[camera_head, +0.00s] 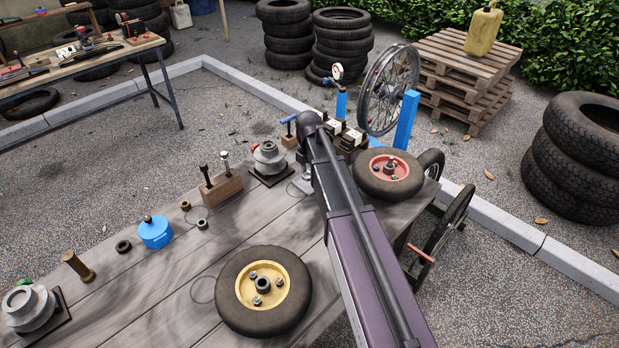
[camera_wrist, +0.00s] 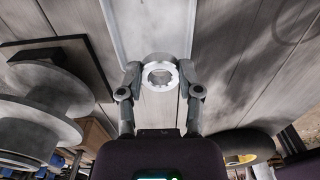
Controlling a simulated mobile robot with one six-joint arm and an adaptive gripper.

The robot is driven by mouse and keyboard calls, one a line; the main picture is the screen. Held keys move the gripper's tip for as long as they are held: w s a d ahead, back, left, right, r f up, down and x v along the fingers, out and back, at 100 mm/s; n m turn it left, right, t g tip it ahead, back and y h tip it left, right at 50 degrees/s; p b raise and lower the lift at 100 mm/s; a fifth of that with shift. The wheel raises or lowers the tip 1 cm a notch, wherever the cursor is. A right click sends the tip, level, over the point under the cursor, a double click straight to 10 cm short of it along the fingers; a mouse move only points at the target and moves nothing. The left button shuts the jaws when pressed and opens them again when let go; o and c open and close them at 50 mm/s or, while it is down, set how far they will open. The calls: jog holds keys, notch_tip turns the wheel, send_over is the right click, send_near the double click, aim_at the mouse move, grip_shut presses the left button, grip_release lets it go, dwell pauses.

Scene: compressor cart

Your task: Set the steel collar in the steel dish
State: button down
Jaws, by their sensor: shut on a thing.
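My gripper (camera_wrist: 160,78) is shut on the steel collar (camera_wrist: 160,62), a short grey ring with a bright, notched face turned to the wrist camera. One finger presses on each side of it. The steel dish (camera_wrist: 148,20) appears to be the pale grey, shallow rectangular tray just beyond the collar in the wrist view. The collar overlaps its near end in the picture; I cannot tell whether they touch.
A stepped pulley (camera_head: 269,158) on a dark base stands left of my arm; it looms at left in the wrist view (camera_wrist: 35,115). A red-hubbed wheel (camera_head: 389,175) is at right, a yellow-hubbed wheel (camera_head: 264,290) in front. The bench (camera_head: 160,285) has clear boards at front left.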

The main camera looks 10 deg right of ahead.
aim_at(308, 183)
jog(key=shift+w+f, duration=0.2)
jog(key=shift+w, duration=0.5)
jog(key=shift+s+f+b, duration=0.15)
jog(key=shift+f+b, duration=1.5)
jog(key=shift+b, duration=0.15)
jog(key=shift+f, duration=0.1)
jog(key=shift+c, duration=1.3)
grip_release()
notch_tip(308, 183, up, 12)
jog(key=p, duration=1.2)
